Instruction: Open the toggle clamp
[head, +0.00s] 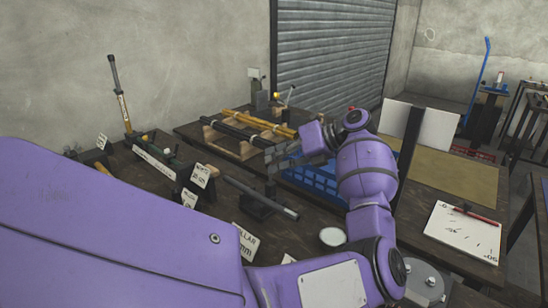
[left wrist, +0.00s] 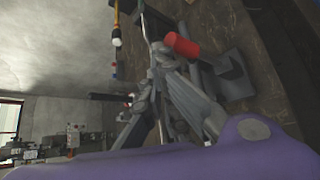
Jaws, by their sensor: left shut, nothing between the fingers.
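My left gripper (head: 272,160) reaches over the workbench in the head view, its fingers pointing left, shut and empty. In the left wrist view the fingers (left wrist: 162,82) are close together, with a red cylindrical grip (left wrist: 181,44) just beyond them. I cannot tell whether they touch it. Grey metal parts run beside the red grip; I cannot tell whether it belongs to the toggle clamp. I cannot pick out the clamp with certainty in the head view. My right gripper is not in view.
A dark rod (head: 240,187) lies in a block below my gripper. Wooden racks (head: 235,145), a blue crate (head: 312,178) and a white round dish (head: 332,237) are close by. A tall lever tool (head: 120,95) stands at the left, among label cards (head: 200,175).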

